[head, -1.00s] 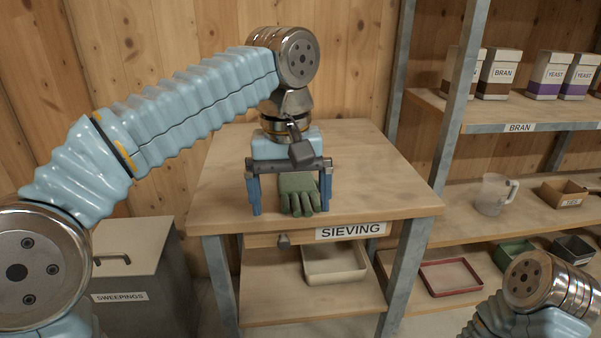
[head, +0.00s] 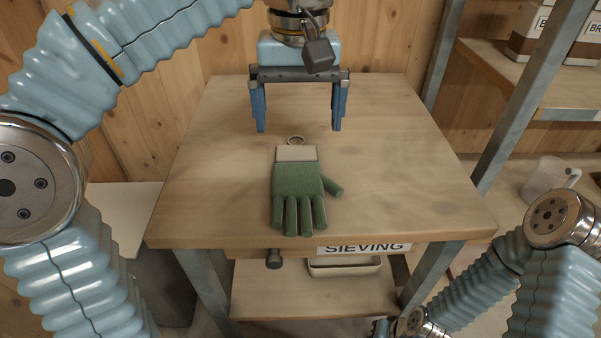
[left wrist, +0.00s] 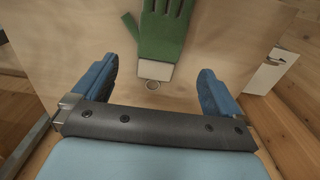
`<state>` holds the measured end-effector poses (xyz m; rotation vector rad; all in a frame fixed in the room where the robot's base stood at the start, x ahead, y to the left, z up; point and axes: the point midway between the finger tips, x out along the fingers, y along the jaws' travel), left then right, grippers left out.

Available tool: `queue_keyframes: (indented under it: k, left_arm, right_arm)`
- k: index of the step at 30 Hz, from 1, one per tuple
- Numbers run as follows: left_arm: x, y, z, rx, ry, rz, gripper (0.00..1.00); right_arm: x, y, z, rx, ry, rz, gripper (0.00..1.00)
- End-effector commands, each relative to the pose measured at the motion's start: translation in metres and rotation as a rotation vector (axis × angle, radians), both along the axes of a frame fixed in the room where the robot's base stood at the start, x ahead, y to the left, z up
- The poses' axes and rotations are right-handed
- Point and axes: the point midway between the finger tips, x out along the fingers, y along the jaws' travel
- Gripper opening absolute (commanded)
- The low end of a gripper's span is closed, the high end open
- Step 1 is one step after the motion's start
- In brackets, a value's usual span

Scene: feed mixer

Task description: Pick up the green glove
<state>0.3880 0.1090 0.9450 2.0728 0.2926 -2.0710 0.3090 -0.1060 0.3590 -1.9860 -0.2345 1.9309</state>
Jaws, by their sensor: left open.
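The green glove (head: 299,192) lies flat on the wooden sieving table, its fingers toward the front edge and its pale cuff toward the back. A small ring (head: 296,141) sits at the end of the cuff. My left gripper (head: 298,128) is open and empty, above the table behind the cuff, with its blue fingers spread wider than the glove. In the left wrist view the glove (left wrist: 165,32) lies ahead of the open fingers, with the ring between and beyond the fingertips; the ends of the glove fingers are cut off. My right gripper is not clearly shown.
The table top (head: 410,170) is otherwise bare. A "SIEVING" label (head: 363,247) is on its front edge, above a lower shelf with a pale tray (head: 345,268). A grey bin stands at left.

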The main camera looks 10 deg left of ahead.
Motion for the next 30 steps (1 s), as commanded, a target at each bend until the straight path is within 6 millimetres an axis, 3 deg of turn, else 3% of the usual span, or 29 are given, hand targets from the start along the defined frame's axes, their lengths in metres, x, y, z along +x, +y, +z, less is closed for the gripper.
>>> queue_keyframes:
  k: [6,13,21,30]
  left_arm:
    - [-0.001,0.001,-0.046,0.001,0.002,0.001,1.00]
    - [-0.001,0.001,-0.066,0.000,0.002,0.001,1.00]
    - [-0.006,0.002,-0.107,0.000,0.002,0.001,1.00]
    - [-0.006,0.001,-0.112,-0.001,0.001,0.001,1.00]
  right_arm:
    - [0.000,0.000,-0.003,0.000,0.000,0.000,0.00]
    - [0.000,0.000,-0.006,-0.001,0.000,-0.001,0.00]
    - [0.000,0.000,-0.012,-0.001,-0.001,-0.003,0.00]
    - [0.000,-0.001,-0.012,-0.001,-0.001,-0.003,0.00]
